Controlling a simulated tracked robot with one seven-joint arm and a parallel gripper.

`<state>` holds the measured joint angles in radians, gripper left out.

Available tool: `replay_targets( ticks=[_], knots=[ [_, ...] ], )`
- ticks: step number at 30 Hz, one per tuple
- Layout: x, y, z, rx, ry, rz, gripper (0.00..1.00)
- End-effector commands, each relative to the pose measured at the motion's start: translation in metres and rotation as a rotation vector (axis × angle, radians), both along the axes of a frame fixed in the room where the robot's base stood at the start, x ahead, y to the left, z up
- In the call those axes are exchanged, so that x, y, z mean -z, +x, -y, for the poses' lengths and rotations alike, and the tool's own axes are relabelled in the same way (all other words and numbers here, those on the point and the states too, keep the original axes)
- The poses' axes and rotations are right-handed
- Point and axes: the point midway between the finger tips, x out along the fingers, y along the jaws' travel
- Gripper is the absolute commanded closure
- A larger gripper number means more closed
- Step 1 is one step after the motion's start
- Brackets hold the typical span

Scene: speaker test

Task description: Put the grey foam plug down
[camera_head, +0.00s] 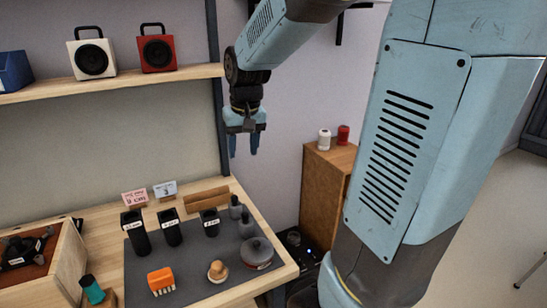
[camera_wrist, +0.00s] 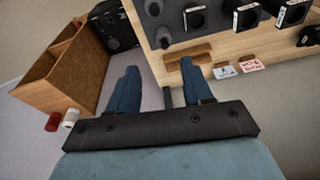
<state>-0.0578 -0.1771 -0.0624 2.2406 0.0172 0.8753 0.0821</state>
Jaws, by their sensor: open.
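My gripper (camera_head: 243,146) hangs above the right side of the bench, pointing down, its blue fingers apart. In the wrist view the fingers (camera_wrist: 159,75) also show spread, with no held object between them. I cannot surely identify the grey foam plug. Two small grey pieces stand at the right of the dark mat: a rear grey piece (camera_head: 236,208) and a front grey piece (camera_head: 246,226). Either may be the plug. A wider round grey item (camera_head: 257,252) with a label sits in front of them. My gripper is well above and apart from all of these.
The dark mat (camera_head: 197,284) holds several black labelled holders, an orange brush-like piece (camera_head: 161,281) and a tan knob (camera_head: 217,271). A wooden block (camera_head: 206,201) and two cards stand behind. A wooden cabinet (camera_head: 324,190) is at right; a shelf (camera_head: 112,79) with two speakers is at left.

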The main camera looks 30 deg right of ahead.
Motion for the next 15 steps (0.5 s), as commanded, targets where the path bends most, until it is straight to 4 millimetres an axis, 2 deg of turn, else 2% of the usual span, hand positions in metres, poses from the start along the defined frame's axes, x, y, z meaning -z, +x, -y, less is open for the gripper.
replay_targets(
  ticks=[1,6,15],
  knots=[
    [-0.009,-0.013,0.000,-0.004,0.000,0.024,0.50],
    [-0.030,-0.055,0.001,-0.027,-0.007,0.091,0.50],
    [-0.050,-0.126,0.001,-0.062,-0.030,0.209,0.50]
  ],
)
